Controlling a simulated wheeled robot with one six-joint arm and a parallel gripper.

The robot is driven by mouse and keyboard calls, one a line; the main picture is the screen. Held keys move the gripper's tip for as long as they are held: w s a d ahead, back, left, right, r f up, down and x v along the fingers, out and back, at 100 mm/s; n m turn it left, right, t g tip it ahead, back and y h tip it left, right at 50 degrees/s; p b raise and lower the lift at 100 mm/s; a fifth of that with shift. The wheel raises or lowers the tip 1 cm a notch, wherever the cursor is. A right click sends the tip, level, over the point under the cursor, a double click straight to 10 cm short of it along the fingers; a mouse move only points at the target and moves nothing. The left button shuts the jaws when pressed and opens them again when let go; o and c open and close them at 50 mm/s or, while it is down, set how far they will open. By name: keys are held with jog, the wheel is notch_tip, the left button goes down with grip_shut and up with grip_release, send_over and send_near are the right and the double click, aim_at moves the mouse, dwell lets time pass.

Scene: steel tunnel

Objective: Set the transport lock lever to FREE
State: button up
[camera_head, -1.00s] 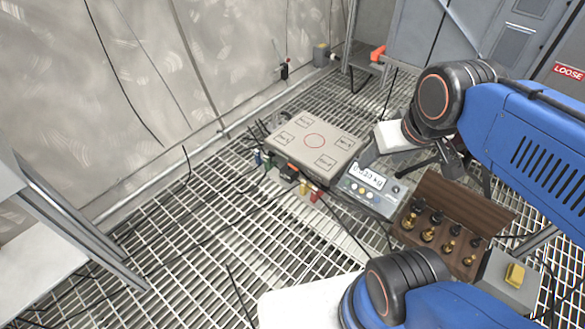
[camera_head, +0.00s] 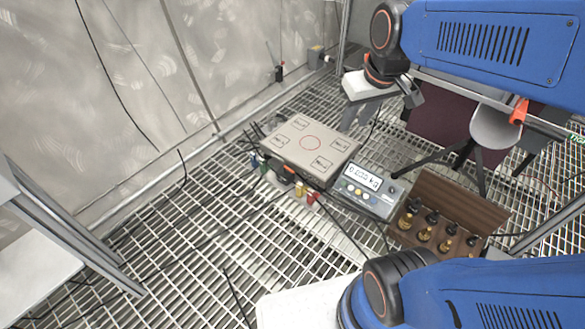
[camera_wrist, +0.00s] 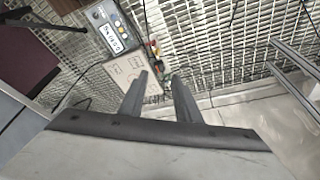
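A grey platform scale (camera_head: 311,146) with a red circle and labelled pads on top lies on the grating. It also shows in the wrist view (camera_wrist: 128,66). A small orange part (camera_head: 288,169) sits on its front side among coloured connectors; I cannot tell whether this is the lock lever, and no FREE marking is readable. My gripper (camera_head: 357,124) hangs above and behind the scale's right back corner, apart from it. In the wrist view my gripper (camera_wrist: 160,77) has its two fingers spread, with nothing between them.
A display unit (camera_head: 371,189) stands right of the scale, beside a wooden box of brass weights (camera_head: 452,216). A grey stool-like stand (camera_head: 494,130) is behind. A small wall device (camera_head: 278,73) is on the left panel. Cables cross the grating; open grating lies front left.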

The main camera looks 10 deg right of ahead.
jog(key=w+f+n+g, duration=0.15)
jog(key=w+f, duration=0.25)
jog(key=w, duration=1.2)
jog(key=w+a+f+n+g+y, duration=0.1)
jog(key=w+a+f+n+g, duration=0.15)
jog(key=w+f, duration=2.05)
jog(key=w+f+n+g, duration=0.1)
jog(key=w+f, duration=0.2)
jog(key=f, duration=0.7)
jog(key=w+f+n, duration=0.1)
jog(key=w+f, duration=0.3)
jog(key=f, duration=1.1)
jog(key=s+a+f, duration=0.1)
jog(key=f, duration=0.5)
jog(key=s+a+f, duration=0.1)
jog(key=f, duration=0.5)
jog(key=shift+s+a, duration=0.15)
jog(key=shift+s, duration=0.05)
grip_shut()
